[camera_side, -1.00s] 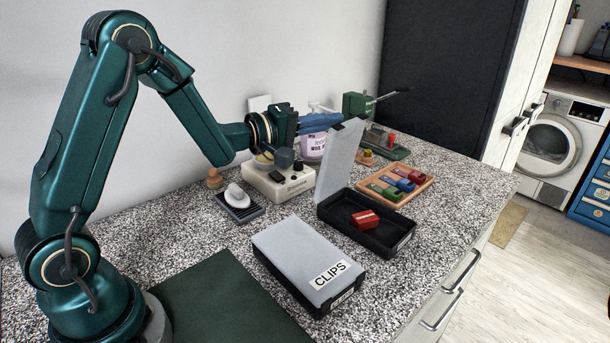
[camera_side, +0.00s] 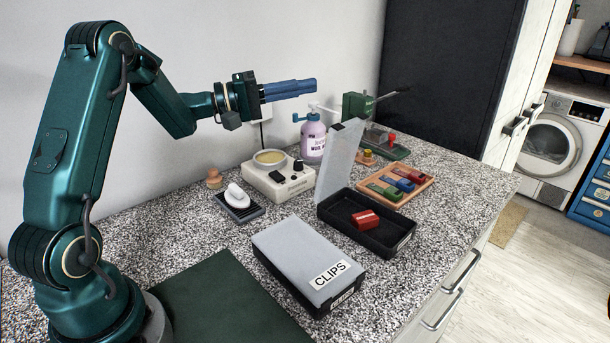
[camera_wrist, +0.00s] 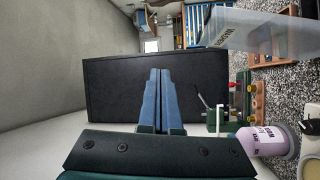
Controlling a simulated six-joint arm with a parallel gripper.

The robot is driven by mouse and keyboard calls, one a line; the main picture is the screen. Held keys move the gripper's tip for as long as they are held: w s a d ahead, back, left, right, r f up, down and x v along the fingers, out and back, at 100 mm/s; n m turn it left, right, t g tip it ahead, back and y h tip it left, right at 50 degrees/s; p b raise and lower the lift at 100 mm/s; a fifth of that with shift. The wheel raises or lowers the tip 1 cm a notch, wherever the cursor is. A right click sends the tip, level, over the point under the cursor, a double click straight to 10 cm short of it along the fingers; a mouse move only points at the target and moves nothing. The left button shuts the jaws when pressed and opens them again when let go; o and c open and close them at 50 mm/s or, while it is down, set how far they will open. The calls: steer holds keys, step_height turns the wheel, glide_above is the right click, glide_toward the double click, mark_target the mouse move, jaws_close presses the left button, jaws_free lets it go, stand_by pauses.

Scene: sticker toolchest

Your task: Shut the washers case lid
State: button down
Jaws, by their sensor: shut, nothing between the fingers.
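The open case (camera_side: 352,226) is a black box with a translucent grey lid (camera_side: 341,160) standing upright on its back-left edge. A red block with a pale stripe (camera_side: 366,219) lies inside it. My gripper (camera_side: 315,85) has blue fingers, shut and empty. It is raised above and to the left of the lid, apart from it. In the wrist view its fingers (camera_wrist: 161,72) are together and point at the dark cabinet.
A closed case labelled CLIPS (camera_side: 305,258) lies in front. A white warmer (camera_side: 279,180), a purple bottle (camera_side: 312,138), a soap dish (camera_side: 240,205), an orange tray (camera_side: 396,186) and a green press (camera_side: 384,145) stand around. The counter's front right is clear.

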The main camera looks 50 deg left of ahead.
mark_target(342, 123)
steer(key=s+a+f+m+g+h, duration=0.25)
steer(key=s+a+g, duration=0.2)
steer(key=a, duration=0.25)
steer(key=shift+n+y, duration=0.25)
steer(key=shift+y, duration=0.1)
steer(key=shift+w+d+f, duration=0.5)
steer(key=shift+w+d, duration=0.65)
steer(key=shift+d, duration=0.65)
steer(key=shift+w+d+f, duration=0.55)
steer(key=shift+w+d, duration=0.65)
steer(key=shift+d, duration=0.65)
steer(key=shift+w+d+f, duration=0.5)
steer(key=shift+w+d, duration=0.65)
steer(key=shift+d, duration=0.65)
